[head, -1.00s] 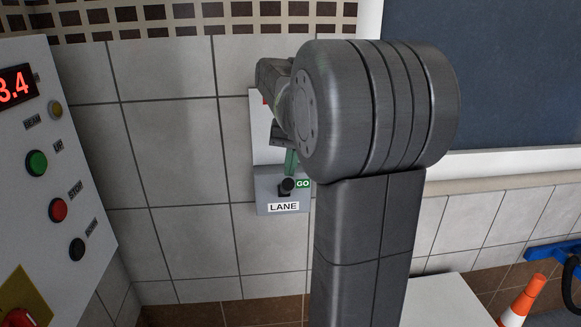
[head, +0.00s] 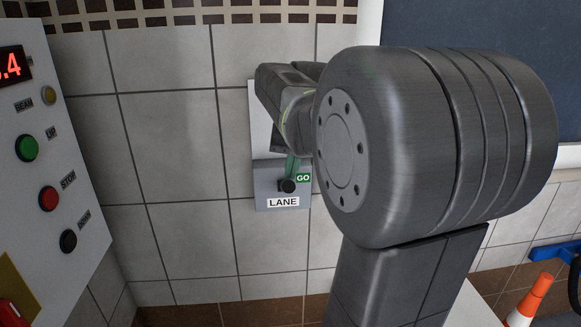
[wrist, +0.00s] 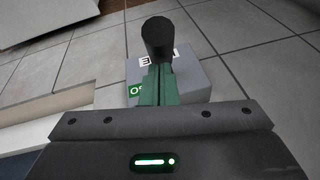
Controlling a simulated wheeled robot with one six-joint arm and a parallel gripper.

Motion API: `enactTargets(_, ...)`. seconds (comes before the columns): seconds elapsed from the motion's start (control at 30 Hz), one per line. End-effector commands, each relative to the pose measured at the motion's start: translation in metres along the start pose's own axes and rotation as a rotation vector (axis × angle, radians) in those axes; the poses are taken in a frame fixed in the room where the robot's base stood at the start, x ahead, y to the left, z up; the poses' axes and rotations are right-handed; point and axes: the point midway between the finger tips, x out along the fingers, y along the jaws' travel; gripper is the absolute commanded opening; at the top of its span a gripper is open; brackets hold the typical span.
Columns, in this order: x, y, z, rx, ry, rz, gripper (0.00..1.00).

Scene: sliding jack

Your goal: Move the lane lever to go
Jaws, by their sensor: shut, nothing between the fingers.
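The lane lever (head: 288,185) has a black knob and stands out from a grey box (head: 264,188) on the tiled wall. The box has a white LANE label below the knob and a green GO label (head: 303,178) at its upper right. The knob sits just left of and slightly below GO. My gripper (head: 291,174) has green fingers, closed together and empty, just above the knob. In the wrist view the fingers (wrist: 158,72) end right at the black knob (wrist: 158,38); I cannot tell whether they touch it. My arm hides the box's right surroundings.
A button panel (head: 85,150) with green, red and black buttons stands at the left. A white plate (head: 261,125) is above the lane box. An orange cone (head: 530,300) and a blue object (head: 555,254) are at the lower right. The wall left of the box is clear.

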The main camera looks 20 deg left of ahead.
Motion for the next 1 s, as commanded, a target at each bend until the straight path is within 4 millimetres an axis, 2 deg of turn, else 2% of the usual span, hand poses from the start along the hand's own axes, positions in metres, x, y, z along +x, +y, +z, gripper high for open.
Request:
enactTargets(0.4,0.002,0.0,0.003,-0.001,-0.003,-0.001,0.0)
enactTargets(0.53,-0.006,0.0,0.003,0.0,-0.001,-0.001,0.0)
enactTargets(0.67,-0.029,0.0,0.002,0.0,0.005,-0.002,0.0)
enactTargets(1.0,-0.107,0.0,0.001,-0.001,0.009,-0.003,0.0)
